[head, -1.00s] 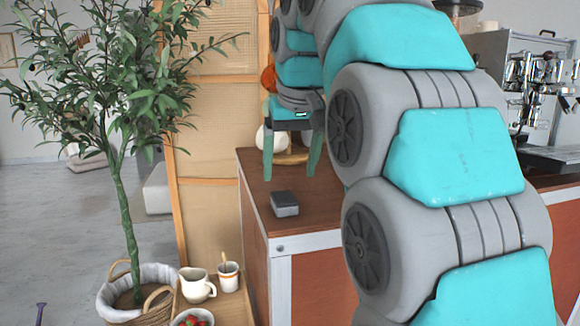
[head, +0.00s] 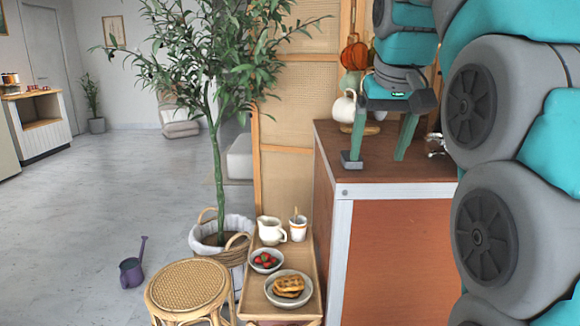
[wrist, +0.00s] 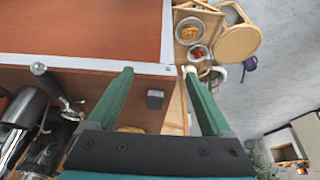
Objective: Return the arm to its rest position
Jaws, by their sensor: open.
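My gripper (head: 379,150) hangs with its green fingers pointing down over the brown top of the cart (head: 430,166), near its left end. Its fingers are spread apart and nothing is held between them. A small dark grey box (head: 351,160) sits on the cart top by the left fingertip in the head view; I cannot tell whether they touch. In the wrist view the same box (wrist: 155,99) shows between the two fingers, apart from both. My arm fills the right side of the head view.
A side table (head: 258,300) with a jug (head: 271,230), a cup (head: 298,228), strawberries and a waffle plate stands left of the cart. A rattan stool (head: 188,287), a potted tree (head: 217,170) and a purple watering can (head: 132,271) are nearby.

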